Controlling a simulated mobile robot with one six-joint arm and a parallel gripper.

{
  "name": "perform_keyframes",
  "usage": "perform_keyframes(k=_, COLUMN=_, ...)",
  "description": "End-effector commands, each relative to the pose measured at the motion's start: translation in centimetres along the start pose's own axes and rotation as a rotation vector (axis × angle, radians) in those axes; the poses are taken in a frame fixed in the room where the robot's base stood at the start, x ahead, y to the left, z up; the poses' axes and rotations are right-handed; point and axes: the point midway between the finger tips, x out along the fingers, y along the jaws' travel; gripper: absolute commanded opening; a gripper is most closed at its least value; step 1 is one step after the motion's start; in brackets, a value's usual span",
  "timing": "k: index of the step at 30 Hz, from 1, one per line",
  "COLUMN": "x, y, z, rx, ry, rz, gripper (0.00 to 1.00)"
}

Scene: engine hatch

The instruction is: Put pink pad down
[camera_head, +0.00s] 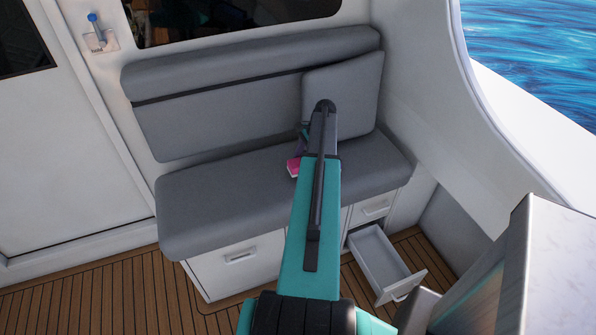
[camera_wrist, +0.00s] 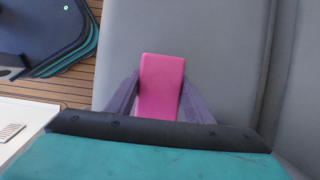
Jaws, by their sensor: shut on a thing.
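The pink pad (camera_wrist: 161,85) is a small flat block between the two purple fingers of my gripper (camera_wrist: 161,98) in the wrist view. My gripper is shut on it. In the head view the pink pad (camera_head: 293,167) shows just left of my arm, over the grey bench seat (camera_head: 225,205). My gripper (camera_head: 301,145) is mostly hidden behind my arm there. I cannot tell whether the pad touches the seat cushion.
The seat has free room to the left. A grey backrest (camera_head: 220,110) and a loose-looking cushion (camera_head: 355,90) stand behind. An open drawer (camera_head: 385,262) juts out below the seat at right. A blue-handled fixture (camera_head: 96,30) is on the wall.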

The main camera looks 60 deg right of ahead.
Motion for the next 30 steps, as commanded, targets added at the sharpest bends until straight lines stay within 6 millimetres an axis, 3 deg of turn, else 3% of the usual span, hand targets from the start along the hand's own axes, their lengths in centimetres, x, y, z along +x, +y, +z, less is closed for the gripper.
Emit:
perform_keyframes(k=10, x=2.5, y=0.0, z=-1.1, rx=0.000, ry=0.000, rz=0.000, gripper=0.30)
perform_keyframes(k=27, x=3.2, y=0.0, z=-1.3, rx=0.000, ry=0.000, rz=0.000, gripper=0.30)
perform_keyframes(k=28, x=3.2, y=0.0, z=-1.3, rx=0.000, ry=0.000, rz=0.000, gripper=0.51)
perform_keyframes(k=30, x=3.2, y=0.0, z=-1.3, rx=0.000, ry=0.000, rz=0.001, gripper=0.63)
